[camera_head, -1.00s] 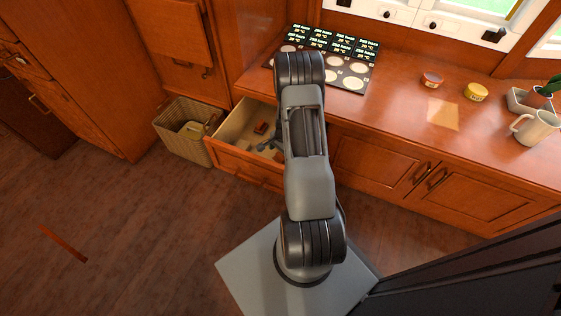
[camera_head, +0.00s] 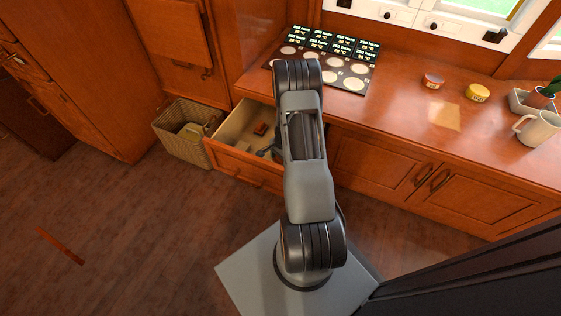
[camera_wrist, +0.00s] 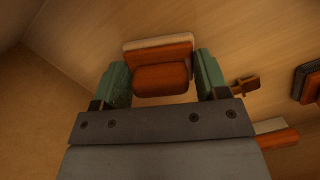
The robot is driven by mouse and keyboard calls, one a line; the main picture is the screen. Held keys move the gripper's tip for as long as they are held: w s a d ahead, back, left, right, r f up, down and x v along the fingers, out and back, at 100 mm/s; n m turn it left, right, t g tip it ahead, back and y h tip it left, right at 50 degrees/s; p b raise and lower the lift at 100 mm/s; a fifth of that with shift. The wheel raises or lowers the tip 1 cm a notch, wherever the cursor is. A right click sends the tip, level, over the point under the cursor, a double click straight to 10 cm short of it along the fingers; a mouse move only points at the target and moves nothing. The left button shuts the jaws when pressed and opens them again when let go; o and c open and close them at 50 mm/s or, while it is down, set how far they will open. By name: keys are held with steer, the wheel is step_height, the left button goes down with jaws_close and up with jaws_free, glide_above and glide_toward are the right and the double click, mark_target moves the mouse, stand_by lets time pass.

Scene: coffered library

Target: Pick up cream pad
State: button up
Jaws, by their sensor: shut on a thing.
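The cream pad (camera_wrist: 160,42) shows in the wrist view as a cream band along the far edge of an orange-brown block. My gripper (camera_wrist: 162,80) has its green fingers on either side of this block and is shut on it. The pad is inside an open drawer (camera_head: 237,160), over the pale wooden floor. I cannot tell whether it touches that floor. In the head view my arm hides the pad and most of the gripper.
A small brown piece (camera_wrist: 245,86) lies right of the gripper. Another cream-and-orange block (camera_wrist: 275,133) and a dark-and-orange block (camera_wrist: 308,82) lie farther right. Drawer walls are close. A wicker basket (camera_head: 172,145) stands left of the drawer. The counter (camera_head: 400,115) overhangs behind.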

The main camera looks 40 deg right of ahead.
steer(key=shift+c, duration=0.4)
steer(key=shift+r, duration=0.1)
step_height(320, 180, up, 10)
steer(key=p, duration=0.4)
